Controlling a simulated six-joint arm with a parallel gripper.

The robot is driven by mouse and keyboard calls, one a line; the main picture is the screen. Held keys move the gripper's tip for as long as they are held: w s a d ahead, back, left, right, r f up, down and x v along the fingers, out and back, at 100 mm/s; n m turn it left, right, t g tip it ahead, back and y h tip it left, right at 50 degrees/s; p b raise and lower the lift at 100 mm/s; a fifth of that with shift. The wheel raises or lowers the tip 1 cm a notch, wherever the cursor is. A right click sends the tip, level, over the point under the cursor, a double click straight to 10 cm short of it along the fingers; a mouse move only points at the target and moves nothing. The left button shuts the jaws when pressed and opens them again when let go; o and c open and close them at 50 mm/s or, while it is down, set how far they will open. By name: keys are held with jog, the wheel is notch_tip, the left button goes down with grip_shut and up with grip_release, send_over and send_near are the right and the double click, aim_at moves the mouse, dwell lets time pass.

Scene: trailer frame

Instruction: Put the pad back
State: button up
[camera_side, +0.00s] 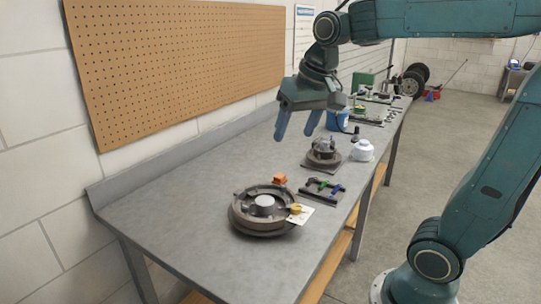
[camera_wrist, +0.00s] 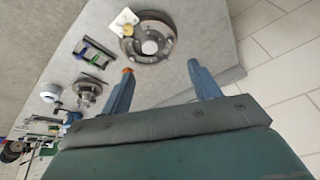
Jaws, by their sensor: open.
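My gripper (camera_side: 295,135) is open and empty, high above the workbench, with its blue fingers pointing down. It also shows in the wrist view (camera_wrist: 160,69). A round dark brake assembly (camera_side: 248,222) with a pale hub lies on the bench below and nearer the side camera; it shows in the wrist view too (camera_wrist: 126,46). A small orange block (camera_side: 280,179) is at its far edge; in the wrist view a finger partly hides it. A yellow round piece with a white tag (camera_side: 300,216) is at its right edge. I cannot tell which piece is the pad.
A dark rack with green and purple pieces (camera_side: 321,189) lies beside the brake assembly. A second hub assembly (camera_side: 323,150), a white pot (camera_side: 362,150) and a blue container (camera_side: 338,120) stand farther back. A pegboard wall (camera_side: 180,60) borders the bench; its near left is clear.

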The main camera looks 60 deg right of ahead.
jog(key=s+a+f+n, duration=0.2)
jog(key=s, duration=0.4)
jog(key=s+a+f+n+t, duration=0.1)
jog(key=s+a+f+n, duration=0.2)
jog(key=s, duration=0.3)
jog(key=shift+s+a+f+t+y, duration=0.15)
jog(key=shift+s+f+t+y, duration=0.15)
jog(key=shift+y, duration=0.1)
jog(key=shift+c, duration=0.2)
dwell(0.4)
